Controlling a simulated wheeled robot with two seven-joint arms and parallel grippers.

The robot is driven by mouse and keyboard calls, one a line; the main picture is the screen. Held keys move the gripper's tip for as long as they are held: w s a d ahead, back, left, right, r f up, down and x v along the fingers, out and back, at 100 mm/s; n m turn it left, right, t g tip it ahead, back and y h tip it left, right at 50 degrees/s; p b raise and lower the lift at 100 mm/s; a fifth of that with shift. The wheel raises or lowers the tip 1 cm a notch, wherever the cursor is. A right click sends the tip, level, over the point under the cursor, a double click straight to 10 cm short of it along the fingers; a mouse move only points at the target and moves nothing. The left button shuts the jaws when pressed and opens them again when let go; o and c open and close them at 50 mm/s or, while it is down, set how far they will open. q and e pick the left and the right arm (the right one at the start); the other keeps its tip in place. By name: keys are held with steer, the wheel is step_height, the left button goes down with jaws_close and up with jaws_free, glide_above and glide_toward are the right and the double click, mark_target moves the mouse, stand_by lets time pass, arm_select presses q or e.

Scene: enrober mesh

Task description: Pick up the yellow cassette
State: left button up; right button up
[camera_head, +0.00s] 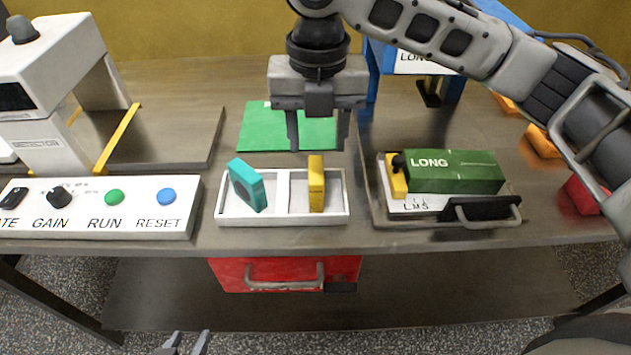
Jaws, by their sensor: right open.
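The yellow cassette (316,186) stands upright in the right compartment of a white two-compartment tray (283,220) near the table's front edge. A teal cassette (246,184) stands tilted in the left compartment. My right gripper (319,143) is above and slightly behind the yellow cassette, pointing down. Its jaws are open, with nothing between them, and it does not appear to touch the cassette. My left gripper (188,342) shows only its fingertips at the bottom edge, apart and empty, in front of the table.
A green mat (265,127) lies behind the tray. Left are a detector (40,140) and a button panel (95,222). Right is a metal tray (380,214) with a green LONG block (455,171) and a yellow knobbed part (394,180).

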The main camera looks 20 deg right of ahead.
mark_target(316, 169)
step_height(316, 169, down, 8)
steer(key=shift+w+r, duration=0.1)
steer(key=shift+r, duration=0.15)
jaws_close()
